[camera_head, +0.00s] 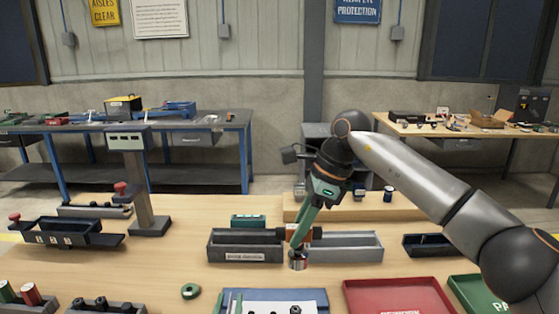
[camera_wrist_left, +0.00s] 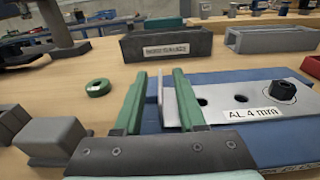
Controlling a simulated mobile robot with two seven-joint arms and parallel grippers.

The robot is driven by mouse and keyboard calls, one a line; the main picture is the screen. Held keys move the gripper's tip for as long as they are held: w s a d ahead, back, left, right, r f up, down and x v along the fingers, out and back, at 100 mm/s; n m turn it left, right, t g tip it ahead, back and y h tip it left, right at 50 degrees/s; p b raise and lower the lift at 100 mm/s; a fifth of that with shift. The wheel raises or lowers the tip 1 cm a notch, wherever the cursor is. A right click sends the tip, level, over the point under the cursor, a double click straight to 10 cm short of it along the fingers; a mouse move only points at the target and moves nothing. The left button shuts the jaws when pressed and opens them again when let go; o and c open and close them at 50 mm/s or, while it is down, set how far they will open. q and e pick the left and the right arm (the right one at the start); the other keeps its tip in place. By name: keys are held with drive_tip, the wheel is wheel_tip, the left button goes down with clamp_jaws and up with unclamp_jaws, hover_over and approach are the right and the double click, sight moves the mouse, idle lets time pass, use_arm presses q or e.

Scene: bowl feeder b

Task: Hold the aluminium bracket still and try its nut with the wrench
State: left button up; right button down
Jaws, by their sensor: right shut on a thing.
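The aluminium bracket (camera_wrist_left: 222,103), labelled "AL 4 mm", lies on a blue base (camera_wrist_left: 240,140), with an upright flange at its left end. Its dark nut (camera_wrist_left: 283,90) sits near the right end, and dark holes show in the plate. My left gripper (camera_wrist_left: 160,72) has its green fingers apart on either side of the flange, with gaps visible; its fingertips show low in the head view (camera_head: 233,298). My right gripper (camera_head: 301,238) is shut on what looks like the wrench (camera_head: 298,262), a dark and silver piece with a red band, behind the bracket. Its fingers partly hide it.
A dark labelled tray (camera_head: 240,253) and a grey tray (camera_head: 350,252) stand behind. A green ring (camera_head: 190,291) lies left of the bracket, and a red tray (camera_head: 395,298) stands to the right. A grey post stand (camera_head: 148,200) rises at the left.

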use_arm(q)
drive_tip(key=shift+s, duration=0.1)
use_arm(e)
drive_tip(key=shift+r+p, duration=0.35)
drive_tip(key=shift+r, duration=0.2)
use_arm(q)
drive_tip(key=s+a, duration=0.2)
drive_tip(key=s, duration=0.7)
drive_tip(key=s+a, duration=0.3)
drive_tip(key=s, duration=0.5)
drive_tip(key=shift+s+a+r, duration=0.2)
drive_tip(key=shift+s+r, duration=0.1)
drive_tip(key=shift+s, duration=0.1)
